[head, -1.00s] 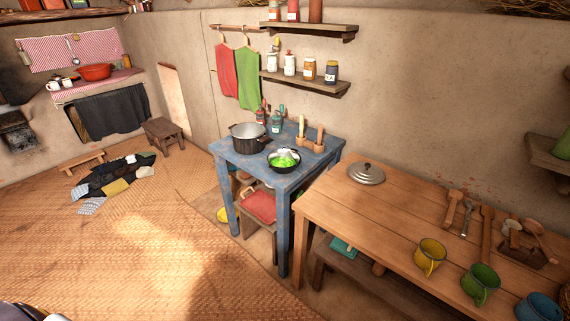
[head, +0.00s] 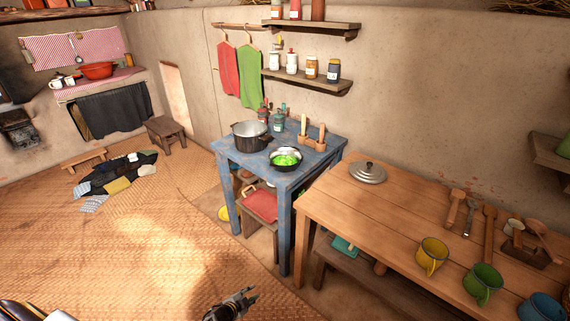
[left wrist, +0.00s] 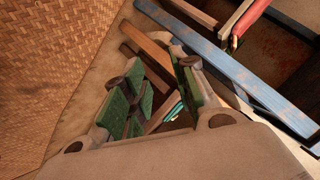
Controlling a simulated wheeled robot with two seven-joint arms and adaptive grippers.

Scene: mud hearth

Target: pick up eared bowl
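A small dark bowl (head: 285,160) with bright green contents stands upright on the blue table (head: 314,163), right of a pot. It best fits the eared bowl, but its ears are too small to make out. My left gripper (head: 251,294) shows at the bottom of the head view, over the floor mat, in front of the blue table and well short of the bowl. In the left wrist view its green-padded fingers (left wrist: 160,78) are apart with nothing held between them. The bowl does not show there. My right gripper is not in view.
A grey pot (head: 250,137), bottles and a wooden utensil holder share the blue table. A stool with a red cushion (head: 262,205) stands under it. The wooden table (head: 400,205) at right holds a lid, mugs and utensils. The matted floor at left is mostly clear.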

